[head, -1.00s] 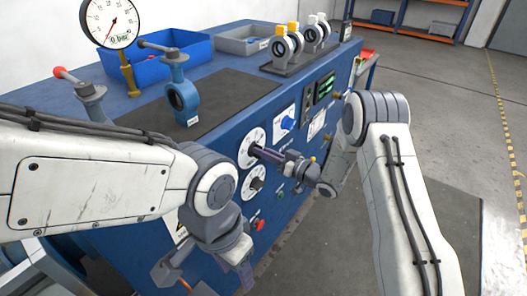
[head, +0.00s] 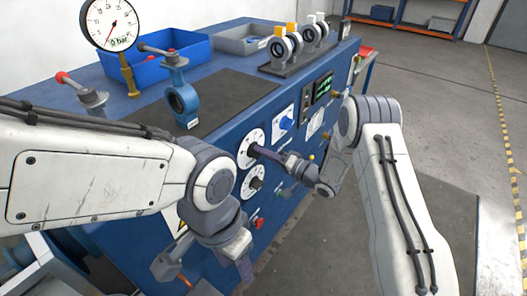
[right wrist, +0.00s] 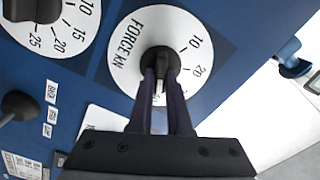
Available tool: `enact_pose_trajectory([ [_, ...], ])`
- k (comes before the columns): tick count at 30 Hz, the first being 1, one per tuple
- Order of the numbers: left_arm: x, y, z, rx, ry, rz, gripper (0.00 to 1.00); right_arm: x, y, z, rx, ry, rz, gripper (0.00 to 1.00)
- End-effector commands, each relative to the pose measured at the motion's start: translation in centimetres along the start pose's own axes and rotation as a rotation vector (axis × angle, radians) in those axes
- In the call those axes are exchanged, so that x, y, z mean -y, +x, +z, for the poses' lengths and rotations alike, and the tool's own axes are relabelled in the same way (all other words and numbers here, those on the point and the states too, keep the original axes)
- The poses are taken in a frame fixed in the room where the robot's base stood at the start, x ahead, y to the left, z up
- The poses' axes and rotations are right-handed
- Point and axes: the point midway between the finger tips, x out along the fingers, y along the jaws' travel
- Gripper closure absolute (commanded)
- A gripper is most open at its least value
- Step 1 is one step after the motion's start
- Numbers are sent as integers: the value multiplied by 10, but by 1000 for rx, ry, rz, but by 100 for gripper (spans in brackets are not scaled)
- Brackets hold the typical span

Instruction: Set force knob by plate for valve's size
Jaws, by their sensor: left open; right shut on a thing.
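The force knob (right wrist: 158,64) is a dark knob at the middle of a white dial (right wrist: 130,45) marked FORCE kN. My right gripper (right wrist: 161,78) is shut on this knob and hides the lower part of the dial. In the head view my right gripper (head: 258,152) is at the upper of two white dials on the blue bench front. The blue butterfly valve (head: 181,98) stands upright on a dark mat. A small pale plate (head: 194,125) at its foot is too small to read. My left gripper (head: 243,264) is open, low before the bench front.
A second dial (right wrist: 75,40) with a dark knob is beside the force dial. A gauge (head: 112,24) and a blue bin (head: 150,62) are on top.

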Motion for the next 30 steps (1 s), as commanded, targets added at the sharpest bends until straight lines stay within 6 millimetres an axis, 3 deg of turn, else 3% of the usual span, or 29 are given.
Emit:
enact_pose_trajectory([
  [21,0,-2,0,0,0,0,50,-4,-1,7,12,90,8,100],
  [22,0,-2,0,0,0,0,50,-4,-1,7,12,90,8,80],
  [24,0,-2,0,0,0,0,50,-4,-1,6,11,89,7,54],
  [30,0,-2,0,0,0,0,50,-2,0,3,6,84,4,54],
])
